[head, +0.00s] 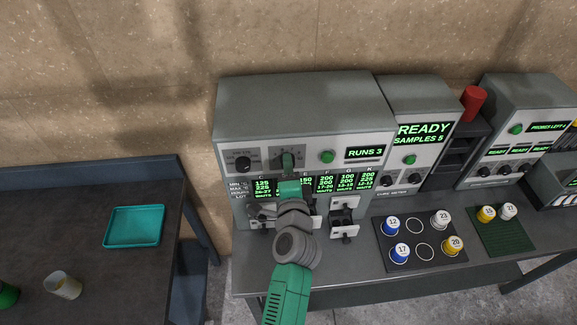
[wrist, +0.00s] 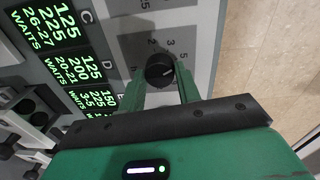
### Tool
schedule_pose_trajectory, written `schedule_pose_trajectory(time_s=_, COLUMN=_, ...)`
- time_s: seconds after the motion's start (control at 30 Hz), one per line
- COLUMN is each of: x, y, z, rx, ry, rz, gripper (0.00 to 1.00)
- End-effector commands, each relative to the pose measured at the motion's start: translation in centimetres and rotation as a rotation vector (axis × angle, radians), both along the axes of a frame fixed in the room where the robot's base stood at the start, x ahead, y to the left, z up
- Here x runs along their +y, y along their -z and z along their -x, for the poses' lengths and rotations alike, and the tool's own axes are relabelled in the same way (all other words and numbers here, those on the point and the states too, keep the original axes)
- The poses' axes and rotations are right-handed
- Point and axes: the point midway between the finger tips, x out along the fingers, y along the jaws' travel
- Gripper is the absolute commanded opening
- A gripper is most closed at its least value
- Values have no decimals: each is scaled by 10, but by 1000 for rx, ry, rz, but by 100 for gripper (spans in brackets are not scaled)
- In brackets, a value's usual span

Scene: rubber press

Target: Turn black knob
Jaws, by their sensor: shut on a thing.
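My gripper (head: 287,162) reaches the upper front of the large grey press panel (head: 305,105) in the head view. In the wrist view my gripper's (wrist: 163,84) two green fingers stand on either side of a round black knob (wrist: 160,69) with a white pointer line. The fingers are shut on this knob. Numbers such as 2, 3 and 5 are printed around it, and the pointer lies toward the 5 side. In the head view my gripper mostly hides this knob. A second black knob (head: 243,163) sits to its left on the same panel.
A green button (head: 327,156) and a "RUNS 3" display (head: 365,152) are right of my gripper. Lit number displays (head: 348,182) sit below. A dark mat (head: 385,262) with numbered pots lies on the bench. A teal tray (head: 134,227) is on the left table.

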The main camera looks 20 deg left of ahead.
Motion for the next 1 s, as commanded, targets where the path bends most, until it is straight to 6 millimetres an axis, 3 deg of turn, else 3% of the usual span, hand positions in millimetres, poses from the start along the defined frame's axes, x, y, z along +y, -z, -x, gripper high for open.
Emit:
schedule_pose_trajectory(time_s=0.83, x=0, y=-1, z=0, rx=54, ry=0, rz=-104, gripper=10)
schedule_pose_trajectory(time_s=0.87, x=0, y=-1, z=0, rx=54, ry=0, rz=-104, gripper=37)
schedule_pose_trajectory(time_s=0.93, x=0, y=-1, z=0, rx=54, ry=0, rz=-104, gripper=51)
schedule_pose_trajectory(time_s=1.0, x=0, y=0, z=0, rx=54, ry=0, rz=-104, gripper=55)
